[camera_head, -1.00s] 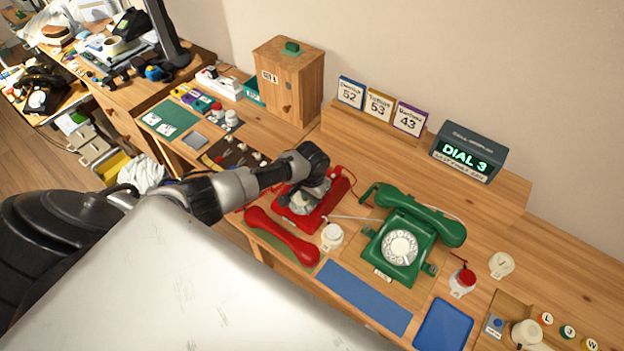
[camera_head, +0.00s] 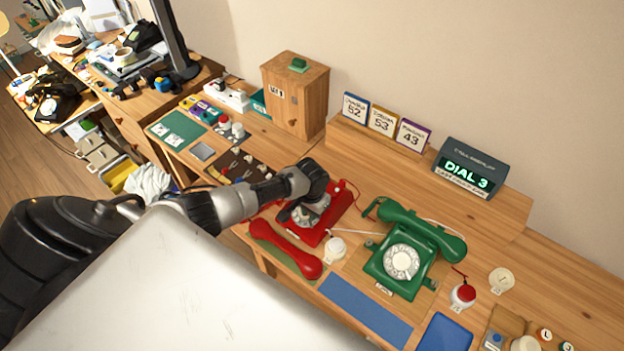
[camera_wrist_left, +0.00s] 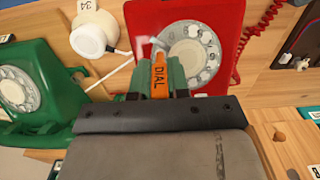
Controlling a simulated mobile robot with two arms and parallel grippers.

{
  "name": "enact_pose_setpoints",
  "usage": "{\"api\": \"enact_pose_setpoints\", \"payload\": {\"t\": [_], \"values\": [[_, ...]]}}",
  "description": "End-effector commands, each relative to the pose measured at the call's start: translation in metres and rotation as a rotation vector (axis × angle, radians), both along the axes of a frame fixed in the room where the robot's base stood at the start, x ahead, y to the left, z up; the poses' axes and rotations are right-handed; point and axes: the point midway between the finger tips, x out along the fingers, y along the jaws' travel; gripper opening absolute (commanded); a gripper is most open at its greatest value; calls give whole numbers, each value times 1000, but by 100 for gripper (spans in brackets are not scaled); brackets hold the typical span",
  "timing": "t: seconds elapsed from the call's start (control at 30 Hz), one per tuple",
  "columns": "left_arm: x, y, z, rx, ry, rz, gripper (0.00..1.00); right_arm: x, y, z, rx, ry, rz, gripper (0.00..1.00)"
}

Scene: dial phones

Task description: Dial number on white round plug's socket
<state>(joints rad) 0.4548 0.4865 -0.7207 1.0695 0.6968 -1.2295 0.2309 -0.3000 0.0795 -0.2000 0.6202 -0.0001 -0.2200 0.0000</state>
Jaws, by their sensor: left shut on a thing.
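The red dial phone (camera_head: 338,207) has its handset (camera_head: 285,250) off, lying in front of it. Its pale dial shows in the wrist view (camera_wrist_left: 190,52). My left gripper (camera_wrist_left: 161,72) is shut on an orange stick marked DIAL (camera_wrist_left: 159,80); its tip is at the dial's lower left edge, and I cannot tell whether it sits in a finger hole. In the head view my left arm partly hides this dial. A white round plug (camera_head: 335,247) stands on the table between the red phone and the green phone (camera_head: 405,247), whose handset is on. My right gripper is not in view.
A dark display (camera_head: 468,168) reads DIAL 3. Number cards (camera_head: 383,120) stand on the back shelf. A red round plug (camera_head: 464,292) and a cream round piece (camera_head: 501,280) are to the right. Blue mats (camera_head: 365,308) lie in front. A wooden box (camera_head: 293,95) stands at the back.

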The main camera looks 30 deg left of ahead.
Motion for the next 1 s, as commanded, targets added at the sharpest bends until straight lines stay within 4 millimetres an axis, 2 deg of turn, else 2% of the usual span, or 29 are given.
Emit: {"api": "enact_pose_setpoints", "payload": {"t": [0.47, 1.0], "values": [[-1, 0, 2, 0, -1, 0, 0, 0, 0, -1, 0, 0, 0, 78], [-26, 2, 57, -1, -1, -1, 0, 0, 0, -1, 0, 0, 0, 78]]}}
